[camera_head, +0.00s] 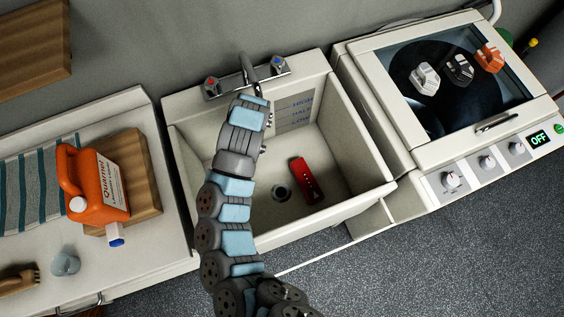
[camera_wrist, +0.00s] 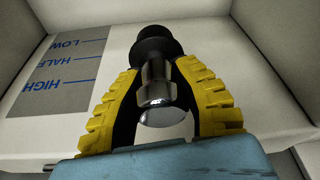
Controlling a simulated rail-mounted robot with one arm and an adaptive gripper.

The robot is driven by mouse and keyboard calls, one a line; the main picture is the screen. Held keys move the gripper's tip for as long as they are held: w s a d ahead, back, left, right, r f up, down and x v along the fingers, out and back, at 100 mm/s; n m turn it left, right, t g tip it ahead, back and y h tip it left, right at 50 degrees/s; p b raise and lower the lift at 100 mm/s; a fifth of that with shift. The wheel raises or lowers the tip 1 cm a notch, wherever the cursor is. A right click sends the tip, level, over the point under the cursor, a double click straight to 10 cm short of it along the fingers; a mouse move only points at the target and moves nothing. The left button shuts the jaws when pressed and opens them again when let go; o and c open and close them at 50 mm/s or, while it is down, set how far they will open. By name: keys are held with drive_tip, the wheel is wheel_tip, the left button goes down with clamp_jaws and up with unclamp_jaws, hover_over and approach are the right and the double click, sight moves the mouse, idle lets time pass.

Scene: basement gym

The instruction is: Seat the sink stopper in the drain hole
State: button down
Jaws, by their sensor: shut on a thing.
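The sink stopper (camera_wrist: 157,78) has a shiny metal stem and a black rounded end. My gripper (camera_wrist: 156,70) is shut on it, with the yellow ribbed fingers on either side of the metal stem. The black end points away from the wrist, towards the low end of the level scale. In the head view the drain hole (camera_head: 281,191) is an uncovered dark ring on the sink floor, right of my arm. My gripper and the stopper are hidden behind my arm there. The wrist view does not clearly show the drain hole.
The sink basin (camera_head: 355,150) has high walls and a level plate (camera_head: 295,108), also in the wrist view (camera_wrist: 65,75). A red object (camera_head: 305,180) lies beside the drain. The faucet (camera_head: 247,72) is at the back. An orange jug (camera_head: 92,187) stands left; a washer (camera_head: 450,80) is right.

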drive_tip(key=shift+w+a+f+n+g+y+b, duration=0.3)
drive_tip(key=shift+w+a+f+n+b, duration=0.85)
drive_tip(key=shift+f, duration=2.6)
drive_tip(key=shift+w+a+f+n+g+y+b, duration=0.3)
drive_tip(key=shift+w+a+f+n+b, duration=0.85)
drive_tip(key=shift+f, duration=2.55)
drive_tip(key=s+d+f+n+p, duration=0.1)
drive_tip(key=s+d+f+p, duration=0.1)
drive_tip(key=s+d, duration=0.55)
drive_tip(key=s+d+f+n+p, duration=0.1)
drive_tip(key=s+d+f+p, duration=0.1)
drive_tip(key=s+d, duration=0.6)
drive_tip(key=shift+s+d+b+x, duration=0.1)
drive_tip(key=shift+s+b+x, duration=0.15)
drive_tip(key=shift+b+x, duration=0.75)
drive_tip(key=shift+s+d+b+x, duration=0.15)
drive_tip(key=shift+s+x, duration=0.1)
drive_tip(key=shift+x, duration=1.45)
drive_tip(key=shift+s+d+b+x, duration=0.1)
drive_tip(key=shift+s+b+x, duration=0.15)
drive_tip(key=shift+b+x, duration=0.75)
drive_tip(key=shift+f+p, duration=0.4)
drive_tip(key=shift+f, duration=0.9)
